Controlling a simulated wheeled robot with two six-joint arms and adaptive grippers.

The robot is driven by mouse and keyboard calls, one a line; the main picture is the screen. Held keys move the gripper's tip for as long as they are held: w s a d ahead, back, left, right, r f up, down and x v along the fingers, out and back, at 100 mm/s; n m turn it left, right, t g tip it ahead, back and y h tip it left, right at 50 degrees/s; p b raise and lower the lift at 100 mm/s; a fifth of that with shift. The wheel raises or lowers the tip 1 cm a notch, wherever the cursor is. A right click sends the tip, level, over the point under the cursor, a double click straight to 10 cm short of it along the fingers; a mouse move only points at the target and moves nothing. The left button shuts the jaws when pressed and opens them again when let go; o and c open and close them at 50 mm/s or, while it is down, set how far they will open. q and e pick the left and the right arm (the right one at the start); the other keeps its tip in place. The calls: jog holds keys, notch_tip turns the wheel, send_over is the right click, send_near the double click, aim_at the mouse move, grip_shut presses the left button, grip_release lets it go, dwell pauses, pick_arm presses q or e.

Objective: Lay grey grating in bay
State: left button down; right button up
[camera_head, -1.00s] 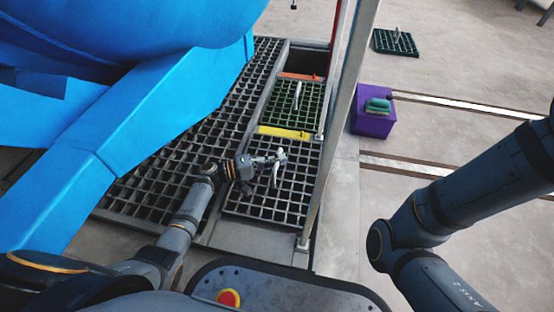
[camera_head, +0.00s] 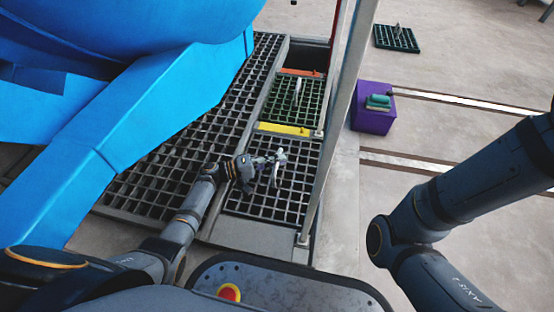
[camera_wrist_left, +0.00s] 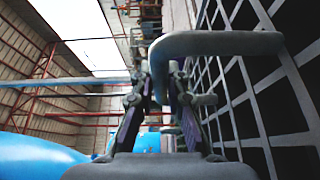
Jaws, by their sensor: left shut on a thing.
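The grey grating (camera_head: 253,203) lies in or just over the nearest bay, in front of the yellow strip (camera_head: 284,129). It looks level in line with the frame; whether it is fully seated I cannot tell. My left gripper (camera_head: 274,163) is over the grating's middle, shut on its upright grey handle (camera_head: 276,178). In the left wrist view the fingers (camera_wrist_left: 160,95) close around the handle, whose thick grey bar (camera_wrist_left: 215,44) crosses in front, with the grating's bars (camera_wrist_left: 262,105) at the right. My right gripper is out of view; only its arm shows.
A green grating (camera_head: 284,100) with a handle fills the middle bay. The far bay (camera_head: 309,55) is a dark opening behind an orange strip. A grey post stands close right of the grating. A purple box (camera_head: 373,119) and another green grating (camera_head: 396,39) are on the floor. Blue machinery (camera_head: 150,100) is at left.

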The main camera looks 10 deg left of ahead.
pick_arm(q)
jog(key=c, duration=1.3)
grip_release()
jog(key=shift+r, duration=0.2)
jog(key=shift+f, duration=0.25)
jog(key=v, duration=1.2)
jog(key=shift+r, duration=0.15)
